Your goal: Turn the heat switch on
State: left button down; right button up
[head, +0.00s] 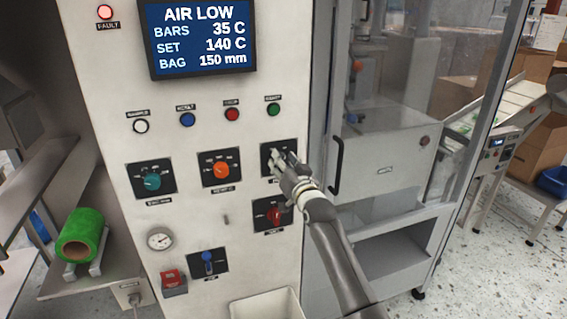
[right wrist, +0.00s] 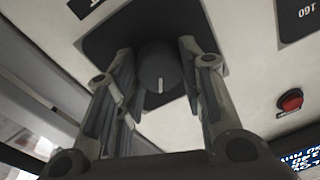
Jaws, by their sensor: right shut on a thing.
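My right gripper (head: 278,158) is at the upper right dial plate (head: 266,150) of the white control panel. In the right wrist view, the fingers of the gripper (right wrist: 162,75) stand on either side of a dark round knob (right wrist: 160,68) and are shut on it. A white mark on the knob points toward the bottom of that view. In the head view the gripper hides this knob and part of its label, so I cannot tell from the lettering whether it is the heat switch. My left gripper is not in view.
A teal knob (head: 152,181), an orange knob (head: 221,170), a red switch (head: 273,215) and a blue switch (head: 208,262) are nearby. The screen (head: 198,38) reads AIR LOW. A black door handle (head: 336,165) is right of the gripper.

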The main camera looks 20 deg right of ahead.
dwell(0.3)
jog(key=o, duration=1)
jog(key=shift+o, duration=0.2)
jog(key=shift+s, duration=0.1)
jog(key=s, duration=1.1)
jog(key=shift+s+d+f, duration=0.35)
jog(key=shift+s+d, duration=0.05)
